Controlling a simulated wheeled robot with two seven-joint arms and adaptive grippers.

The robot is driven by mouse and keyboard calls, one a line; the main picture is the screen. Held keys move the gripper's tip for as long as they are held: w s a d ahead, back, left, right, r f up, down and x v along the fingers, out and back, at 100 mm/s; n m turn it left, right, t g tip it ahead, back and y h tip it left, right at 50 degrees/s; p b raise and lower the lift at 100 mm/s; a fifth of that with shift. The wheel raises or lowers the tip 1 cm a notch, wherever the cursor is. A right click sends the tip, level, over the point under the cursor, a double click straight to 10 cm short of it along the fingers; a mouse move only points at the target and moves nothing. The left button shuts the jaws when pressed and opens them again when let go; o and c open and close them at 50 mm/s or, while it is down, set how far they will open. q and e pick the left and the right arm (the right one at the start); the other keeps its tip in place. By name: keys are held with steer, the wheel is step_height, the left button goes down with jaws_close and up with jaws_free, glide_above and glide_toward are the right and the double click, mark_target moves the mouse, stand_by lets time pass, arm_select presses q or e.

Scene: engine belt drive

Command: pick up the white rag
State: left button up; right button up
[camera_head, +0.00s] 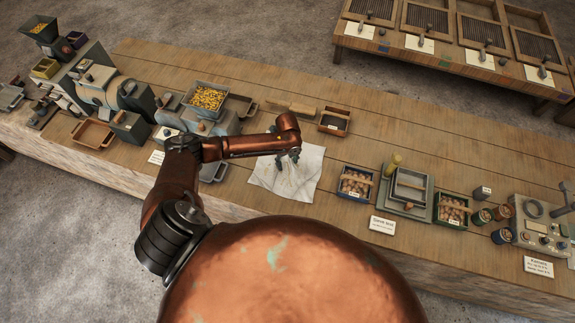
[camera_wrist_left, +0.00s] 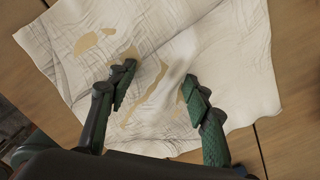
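The white rag (camera_head: 300,184) lies spread on the wooden table in front of me, a creased cloth. In the left wrist view the rag (camera_wrist_left: 230,60) fills most of the picture, with tan stains and a raised fold near its middle. My left gripper (camera_head: 287,160) is over the rag, pointing down. In the left wrist view its two green-padded fingers (camera_wrist_left: 158,95) are apart, on either side of the raised fold. I cannot tell whether the fingertips touch the cloth. My right gripper is not in view.
The wooden table (camera_head: 430,150) has free room behind the rag. A small dark tray (camera_head: 334,121) stands behind it. A crate of brown round things (camera_head: 356,183) is close on the right. A grey bin of yellow pieces (camera_head: 207,98) stands behind my left forearm.

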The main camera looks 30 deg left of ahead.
arm_select(q)
steer(key=shift+s+d+f, duration=0.1)
steer(key=shift+s+f, duration=0.15)
steer(key=c, duration=0.6)
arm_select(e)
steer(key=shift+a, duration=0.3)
arm_select(q)
jaws_close()
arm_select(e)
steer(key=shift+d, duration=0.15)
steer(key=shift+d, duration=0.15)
